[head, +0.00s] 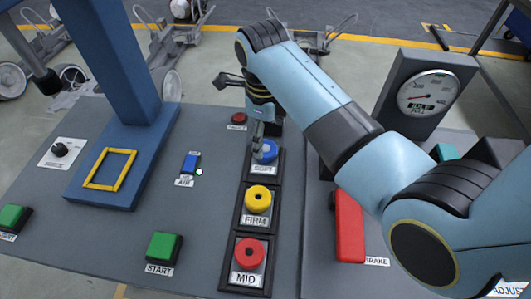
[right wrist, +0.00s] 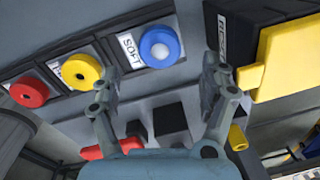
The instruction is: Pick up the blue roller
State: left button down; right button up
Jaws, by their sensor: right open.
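The blue roller (head: 265,151) sits in the far slot of a dark three-slot rack, at the SOFT label. It also shows in the right wrist view (right wrist: 161,46) as a blue ring with a pale centre. My right gripper (head: 264,130) is at the blue roller in the head view and partly covers it. In the right wrist view my right gripper (right wrist: 160,73) is open and empty, its fingers spread left and right with the roller showing beyond the gap between them. Contact cannot be told. My left gripper is not in view.
A yellow roller (head: 258,199) and a red roller (head: 249,252) sit nearer in the rack (head: 231,255). A red BRAKE lever (head: 349,226) and a gauge (head: 428,93) stand to the right. A blue post (head: 111,60) rises at left.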

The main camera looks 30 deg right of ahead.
aim_at(267, 148)
jog(key=f, duration=0.6)
jog(key=shift+w+d+f, duration=0.1)
jog(key=shift+w+d, duration=0.1)
